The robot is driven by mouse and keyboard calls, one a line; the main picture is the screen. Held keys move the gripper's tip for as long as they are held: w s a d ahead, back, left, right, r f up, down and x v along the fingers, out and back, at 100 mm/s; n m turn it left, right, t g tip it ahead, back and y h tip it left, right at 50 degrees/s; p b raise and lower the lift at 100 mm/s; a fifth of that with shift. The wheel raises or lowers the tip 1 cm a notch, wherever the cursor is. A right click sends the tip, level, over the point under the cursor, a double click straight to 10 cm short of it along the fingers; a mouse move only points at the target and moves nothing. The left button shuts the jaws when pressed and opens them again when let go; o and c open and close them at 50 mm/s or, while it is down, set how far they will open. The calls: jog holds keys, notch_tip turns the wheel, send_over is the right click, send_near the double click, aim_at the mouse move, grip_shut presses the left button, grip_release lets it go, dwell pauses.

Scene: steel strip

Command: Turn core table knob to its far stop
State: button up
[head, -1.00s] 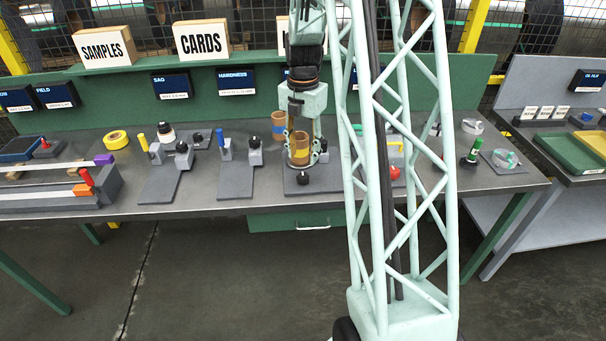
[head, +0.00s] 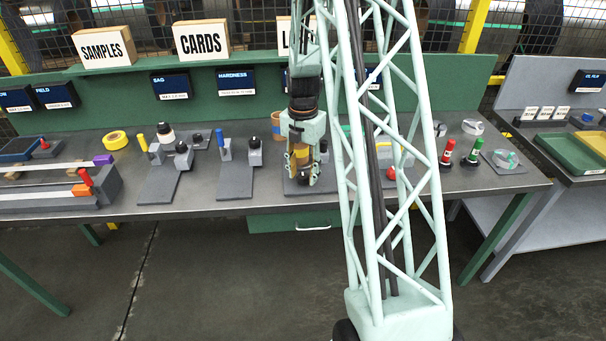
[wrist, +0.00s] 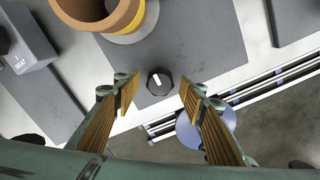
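The core table knob (wrist: 160,81) is black with a white pointer line. My gripper (wrist: 158,97) is open, one ribbed tan finger on each side of the knob with a gap to both. I cannot tell the exact height above it. A tan ring-shaped core (wrist: 122,18) stands on a pale disc behind the knob.
A grey block marked SEAT (wrist: 22,48) stands left of the plate in the wrist view. In the head view, a copper cup (head: 277,122) stands behind my gripper and a red ball-like part (head: 391,173) to its right. The bench's front edge is close.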

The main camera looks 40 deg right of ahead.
jog(key=c, duration=0.8)
jog(key=shift+c, duration=0.2)
